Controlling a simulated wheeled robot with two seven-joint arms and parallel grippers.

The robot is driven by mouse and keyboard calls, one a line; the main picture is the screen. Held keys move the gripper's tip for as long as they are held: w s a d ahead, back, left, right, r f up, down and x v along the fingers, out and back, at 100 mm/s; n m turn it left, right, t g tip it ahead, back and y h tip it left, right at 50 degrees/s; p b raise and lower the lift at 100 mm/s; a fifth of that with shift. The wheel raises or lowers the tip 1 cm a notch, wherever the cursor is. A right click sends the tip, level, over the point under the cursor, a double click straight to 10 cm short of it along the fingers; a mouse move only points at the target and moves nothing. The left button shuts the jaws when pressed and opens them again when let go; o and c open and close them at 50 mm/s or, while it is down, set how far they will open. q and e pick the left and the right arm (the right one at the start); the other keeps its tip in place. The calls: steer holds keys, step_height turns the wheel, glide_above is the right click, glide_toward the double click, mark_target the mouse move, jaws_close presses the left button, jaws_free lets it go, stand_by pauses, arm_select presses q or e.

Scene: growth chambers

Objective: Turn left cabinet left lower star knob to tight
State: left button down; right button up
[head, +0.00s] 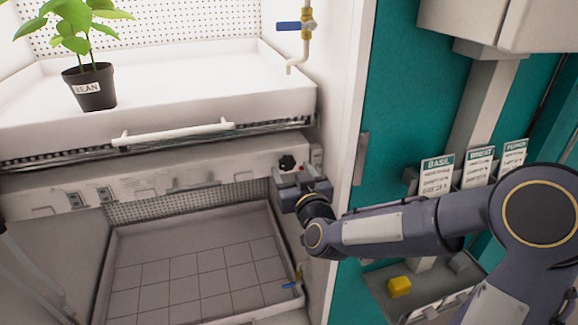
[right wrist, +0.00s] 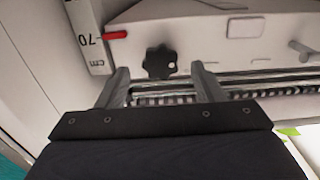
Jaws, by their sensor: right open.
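A black star knob (head: 287,162) sits on the right end of the white rail below the upper tray. In the right wrist view the knob (right wrist: 160,61) shows between and just beyond the fingertips. My right gripper (head: 294,175) is open right in front of and slightly below the knob. In the wrist view its two fingers (right wrist: 160,72) stand apart to the left and right of the knob, with gaps visible and no clear contact. No marking for tight is readable. My left gripper is out of view.
A potted bean plant (head: 92,88) stands on the upper white tray (head: 200,90), which has a white handle (head: 180,133). A blue-handled tap (head: 290,26) hangs above. A scale (right wrist: 90,45) with a red pointer (right wrist: 115,35) is beside the knob. A yellow block (head: 399,286) lies at lower right.

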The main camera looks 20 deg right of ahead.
steer(key=shift+w, duration=1.05)
steer(key=shift+c, duration=0.2)
